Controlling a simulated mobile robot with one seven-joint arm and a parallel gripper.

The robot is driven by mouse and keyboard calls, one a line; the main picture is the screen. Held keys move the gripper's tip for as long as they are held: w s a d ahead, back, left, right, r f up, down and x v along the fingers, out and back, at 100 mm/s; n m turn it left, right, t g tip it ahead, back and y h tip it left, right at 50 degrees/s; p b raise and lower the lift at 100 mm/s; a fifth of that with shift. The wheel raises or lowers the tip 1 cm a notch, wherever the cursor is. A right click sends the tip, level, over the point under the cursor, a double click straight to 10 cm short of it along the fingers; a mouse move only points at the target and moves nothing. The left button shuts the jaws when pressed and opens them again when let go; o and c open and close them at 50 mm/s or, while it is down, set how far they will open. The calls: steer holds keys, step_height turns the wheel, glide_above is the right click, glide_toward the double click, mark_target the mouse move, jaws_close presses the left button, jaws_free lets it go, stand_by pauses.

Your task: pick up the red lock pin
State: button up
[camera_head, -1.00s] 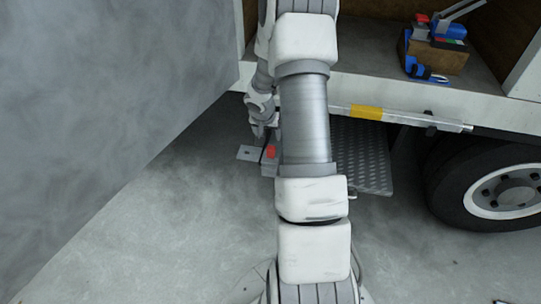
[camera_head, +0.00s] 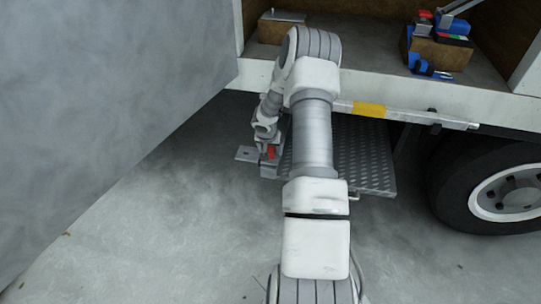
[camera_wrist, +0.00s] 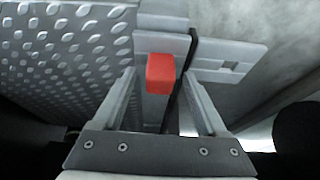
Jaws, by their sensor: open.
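The red lock pin (camera_wrist: 160,74) shows as a small red block in the wrist view, on a grey metal bracket beside the tread plate. In the head view the red pin (camera_head: 271,152) is small and sits just below my wrist. My gripper (camera_wrist: 161,82) is open, with one finger on each side of the red block in the wrist picture. I cannot tell whether either finger touches it. In the head view my arm hides much of the area, and the fingers are too small to make out.
A diamond-tread step plate (camera_head: 362,160) lies right of the pin. The truck bed edge (camera_head: 400,103) is above, a wheel (camera_head: 500,185) at right, and a large grey panel (camera_head: 110,110) at left.

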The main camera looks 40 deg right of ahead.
steer(key=shift+c, duration=0.2)
jaws_close()
stand_by(0.4)
steer(key=shift+r, duration=0.45)
steer(key=r, duration=0.2)
steer(key=r+p, duration=0.1)
steer(key=r, duration=0.1)
steer(key=r+p, duration=0.1)
steer(key=r, duration=0.1)
steer(key=shift+s+a, duration=0.15)
steer(key=shift+a, duration=0.15)
steer(key=s+a+b, duration=0.7)
steer(key=s+a, duration=0.3)
steer(key=a, duration=0.2)
steer(key=shift+d+p+v, duration=0.15)
steer(key=shift+p+v, duration=1)
steer(key=shift+v, duration=0.3)
steer(key=shift+d+p+v, duration=0.2)
steer(key=shift+p+v, duration=0.95)
steer(key=shift+v, duration=0.3)
